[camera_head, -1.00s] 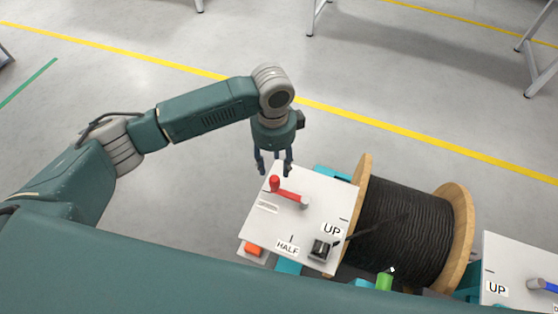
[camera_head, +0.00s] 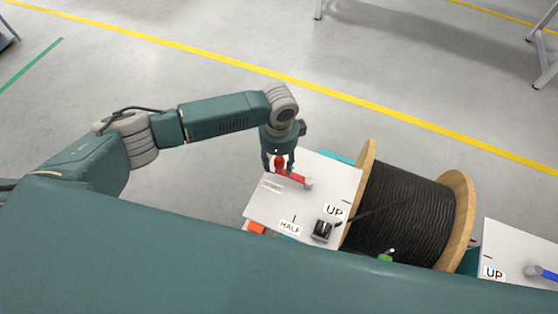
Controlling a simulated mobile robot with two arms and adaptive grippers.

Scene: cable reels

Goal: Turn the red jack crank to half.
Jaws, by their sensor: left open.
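The red jack crank (camera_head: 292,176) sits on a white panel (camera_head: 262,206), its arm running from a grey hub (camera_head: 308,183) toward the upper left. The panel carries a HALF label (camera_head: 290,227) at its lower part and an UP label (camera_head: 334,210) at its right. A third label near the crank's handle end is too small to read. My left gripper (camera_head: 279,170) points down over the handle end of the crank, fingers open on either side of it. Whether the fingers touch the handle I cannot tell. My right gripper is not in view.
A wooden reel of black cable (camera_head: 405,215) stands right of the panel. A black switch-like part (camera_head: 322,231) sits at the panel's lower edge. A second white panel (camera_head: 510,245) with a blue crank (camera_head: 541,272) is at the far right. Open floor lies beyond.

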